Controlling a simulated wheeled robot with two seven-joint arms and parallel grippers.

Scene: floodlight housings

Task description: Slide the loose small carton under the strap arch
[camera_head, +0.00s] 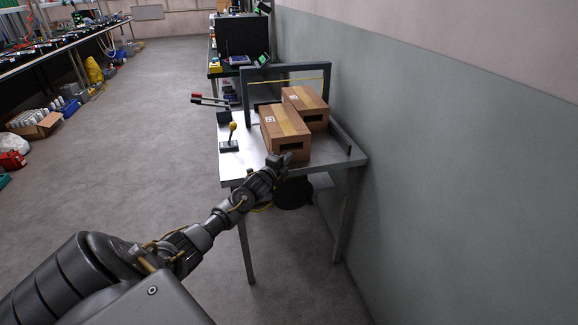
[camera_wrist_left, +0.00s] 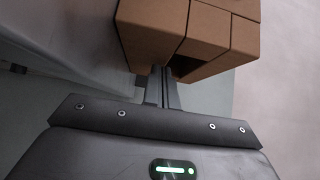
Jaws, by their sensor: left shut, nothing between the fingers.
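Two brown cartons with tan tape stand side by side on a metal table. The front-left carton (camera_head: 287,133) is nearest my left gripper (camera_head: 284,160); the rear-right carton (camera_head: 310,108) is close to the dark strap arch (camera_head: 285,68), which has a yellow strap across it. I cannot tell which carton is the loose one, or whether the rear one reaches under the arch. My left gripper is shut and empty, at the near face of the front-left carton. In the left wrist view its fingers (camera_wrist_left: 165,85) meet at the carton's face (camera_wrist_left: 150,38), beside a dark slot; contact is unclear. My right gripper is out of view.
The table (camera_head: 243,168) has a low rail (camera_head: 341,138) on its right, near the grey wall. Bare tabletop lies left of the cartons.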

